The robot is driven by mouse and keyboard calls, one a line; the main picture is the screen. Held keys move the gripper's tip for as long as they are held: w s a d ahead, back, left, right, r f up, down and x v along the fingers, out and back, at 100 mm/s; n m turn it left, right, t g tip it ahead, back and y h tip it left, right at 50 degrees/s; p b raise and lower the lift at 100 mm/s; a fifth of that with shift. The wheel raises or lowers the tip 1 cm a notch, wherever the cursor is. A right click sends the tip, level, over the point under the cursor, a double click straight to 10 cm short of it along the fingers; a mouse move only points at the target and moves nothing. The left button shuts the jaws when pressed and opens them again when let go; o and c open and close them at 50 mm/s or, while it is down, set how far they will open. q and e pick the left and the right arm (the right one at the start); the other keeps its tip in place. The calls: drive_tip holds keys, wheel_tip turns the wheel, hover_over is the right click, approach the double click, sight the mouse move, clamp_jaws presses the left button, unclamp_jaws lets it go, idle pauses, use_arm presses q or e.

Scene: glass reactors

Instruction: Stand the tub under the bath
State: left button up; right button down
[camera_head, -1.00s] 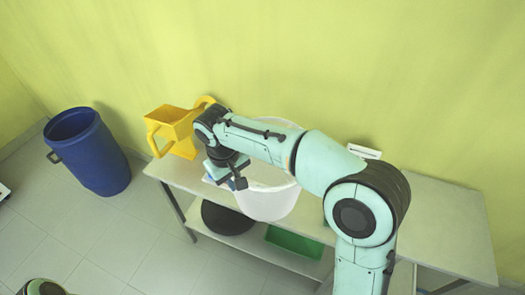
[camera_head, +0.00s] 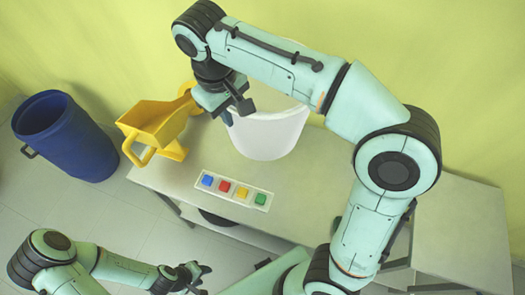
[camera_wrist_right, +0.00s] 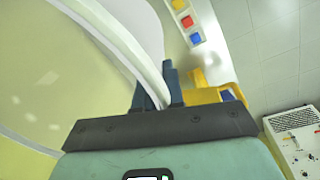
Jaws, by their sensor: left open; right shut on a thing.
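A white tub (camera_head: 268,135) shows over the back of the table in the head view. My right gripper (camera_head: 236,112) is shut on its rim from the left. In the right wrist view the tub's curved rim (camera_wrist_right: 146,52) runs between the gripper's dark fingers (camera_wrist_right: 158,90). My right arm hides part of the tub's top. I cannot tell whether its base touches the table. My left gripper (camera_head: 190,278) is open and empty, low in the head view, in front of the table. I cannot pick out the bath for certain.
A yellow jug-like vessel (camera_head: 152,125) stands left of the tub. A strip of coloured buttons (camera_head: 234,190) lies on the table (camera_head: 330,165) in front. A blue barrel (camera_head: 65,140) stands on the floor at left. The table's right part (camera_head: 460,225) is bare.

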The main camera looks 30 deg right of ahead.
drive_tip(key=shift+r, duration=0.1)
drive_tip(key=shift+d+f, duration=0.1)
drive_tip(key=shift+f, duration=0.2)
use_arm(q)
drive_tip(key=shift+s+f+b, duration=0.9)
drive_tip(key=shift+f, duration=0.3)
drive_tip(key=shift+s+f+b, duration=0.85)
drive_tip(key=shift+s+f, duration=0.05)
drive_tip(key=shift+f, duration=0.25)
use_arm(e)
wheel_tip(320, 180, down, 19)
drive_tip(key=shift+f, duration=0.15)
drive_tip(key=shift+f, duration=0.15)
use_arm(q)
drive_tip(key=shift+s+f, duration=0.1)
use_arm(e)
drive_tip(key=c, duration=1.3)
unclamp_jaws()
drive_tip(key=shift+o, duration=0.2)
